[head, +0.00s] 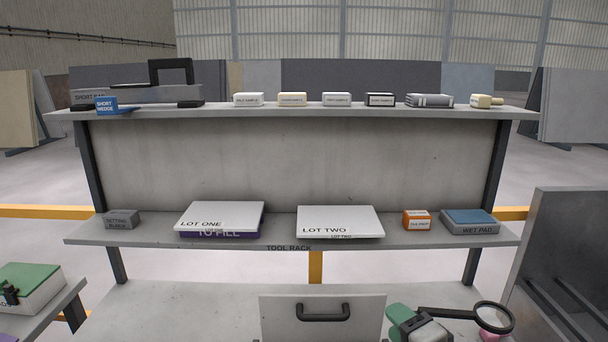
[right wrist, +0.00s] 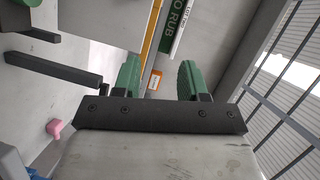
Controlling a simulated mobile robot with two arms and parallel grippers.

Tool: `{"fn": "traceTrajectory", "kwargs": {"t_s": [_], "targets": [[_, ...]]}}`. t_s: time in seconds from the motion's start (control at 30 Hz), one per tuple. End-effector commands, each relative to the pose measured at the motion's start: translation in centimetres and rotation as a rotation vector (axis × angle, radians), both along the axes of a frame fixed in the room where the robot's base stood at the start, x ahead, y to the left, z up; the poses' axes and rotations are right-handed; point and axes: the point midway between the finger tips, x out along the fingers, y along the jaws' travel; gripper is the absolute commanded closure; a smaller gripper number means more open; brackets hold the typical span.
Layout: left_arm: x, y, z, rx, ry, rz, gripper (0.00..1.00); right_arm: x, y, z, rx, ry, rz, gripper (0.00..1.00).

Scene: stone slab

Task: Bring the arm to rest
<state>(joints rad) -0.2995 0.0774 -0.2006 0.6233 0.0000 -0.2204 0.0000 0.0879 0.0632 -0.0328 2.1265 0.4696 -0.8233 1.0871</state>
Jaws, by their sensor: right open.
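My right gripper (head: 405,316) is low at the right of the head view, in front of the lower slab, with a green finger and pale body partly showing. In the right wrist view my right gripper (right wrist: 157,74) has its two green fingers wide apart. Nothing is held between them. A small orange box (right wrist: 155,80) shows in the background through the gap. My left gripper is in neither view.
A tool rack has an upper shelf (head: 300,113) with small boxes and a lower shelf (head: 290,240) bearing the LOT ONE (head: 220,214) and LOT TWO (head: 340,220) slabs. A black-rimmed magnifier (head: 513,320) is beside my right gripper. A grey panel (head: 565,250) stands right.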

Motion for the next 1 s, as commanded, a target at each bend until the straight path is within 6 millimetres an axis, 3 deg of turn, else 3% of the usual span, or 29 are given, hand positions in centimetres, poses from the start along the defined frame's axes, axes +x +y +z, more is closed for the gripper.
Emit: {"fn": "traceTrajectory", "kwargs": {"t_s": [0.27,0.47,0.6,0.8,1.0], "targets": [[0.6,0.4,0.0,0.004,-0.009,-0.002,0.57,-4.9,0.0,-6.4,-0.352,0.14,0.074,0.58],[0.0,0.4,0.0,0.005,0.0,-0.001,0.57,-10.9,-0.6,-11.6,-0.688,0.283,0.207,0.58],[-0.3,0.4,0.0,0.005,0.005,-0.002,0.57,-15.8,-1.3,-14.7,-0.921,0.388,0.347,0.58],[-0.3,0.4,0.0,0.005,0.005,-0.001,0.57,-22.4,-2.5,-17.2,-1.169,0.514,0.564,0.58],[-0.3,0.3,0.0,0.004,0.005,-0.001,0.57,-28.3,-3.7,-18.3,-1.343,0.617,0.789,0.58]]}}
